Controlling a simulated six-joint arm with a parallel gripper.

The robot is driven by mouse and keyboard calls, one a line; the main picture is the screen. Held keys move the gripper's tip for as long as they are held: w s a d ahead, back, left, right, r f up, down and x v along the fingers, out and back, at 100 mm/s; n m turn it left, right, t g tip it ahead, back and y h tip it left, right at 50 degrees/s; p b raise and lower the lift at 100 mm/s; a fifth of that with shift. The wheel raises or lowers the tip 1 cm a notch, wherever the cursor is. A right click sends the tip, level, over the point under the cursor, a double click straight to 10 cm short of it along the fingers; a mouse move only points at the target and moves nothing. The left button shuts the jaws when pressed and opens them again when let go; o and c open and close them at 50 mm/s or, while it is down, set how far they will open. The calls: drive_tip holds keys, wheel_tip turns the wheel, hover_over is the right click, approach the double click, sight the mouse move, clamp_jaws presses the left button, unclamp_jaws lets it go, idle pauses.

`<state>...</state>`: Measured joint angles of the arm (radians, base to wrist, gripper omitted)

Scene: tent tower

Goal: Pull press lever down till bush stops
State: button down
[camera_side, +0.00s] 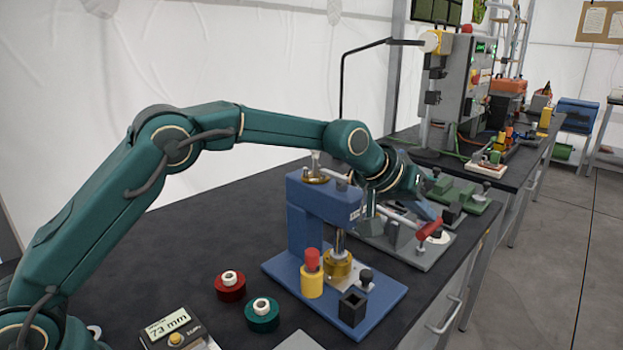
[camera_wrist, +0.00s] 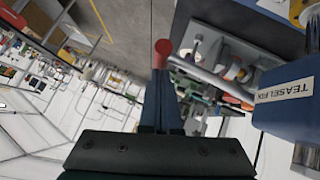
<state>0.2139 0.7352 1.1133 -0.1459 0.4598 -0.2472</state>
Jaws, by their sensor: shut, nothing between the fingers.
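The blue press (camera_side: 325,205) stands on the dark bench, also at the right of the wrist view (camera_wrist: 285,100). Its silver ram (camera_side: 340,243) comes down over a brass-coloured bush or holder (camera_side: 338,268); I cannot tell how deep the bush sits. In the wrist view the press lever, a pale rod (camera_wrist: 210,82), runs from the press to a red ball knob (camera_wrist: 163,47). My gripper (camera_side: 427,211) is shut and empty, beyond the press head. In the wrist view its fingertips (camera_wrist: 160,70) appear at the knob; contact is unclear.
A yellow cylinder with a red top (camera_side: 312,275) and a black square block (camera_side: 352,307) stand on the press base. Red (camera_side: 230,287) and green (camera_side: 262,315) spools and a display reading 73 mm (camera_side: 170,325) lie left.

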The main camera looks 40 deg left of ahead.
drive_tip(key=shift+s+d+f, duration=0.15)
drive_tip(key=shift+d+f, duration=0.1)
drive_tip(key=shift+f, duration=0.3)
drive_tip(key=r, duration=0.2)
drive_tip(key=a+r, duration=0.1)
drive_tip(key=r, duration=0.2)
drive_tip(key=shift+a, duration=0.2)
drive_tip(key=v, duration=0.9)
drive_tip(key=shift+s+r, duration=0.2)
drive_tip(key=shift+r, duration=0.15)
drive_tip(key=shift+d, duration=0.1)
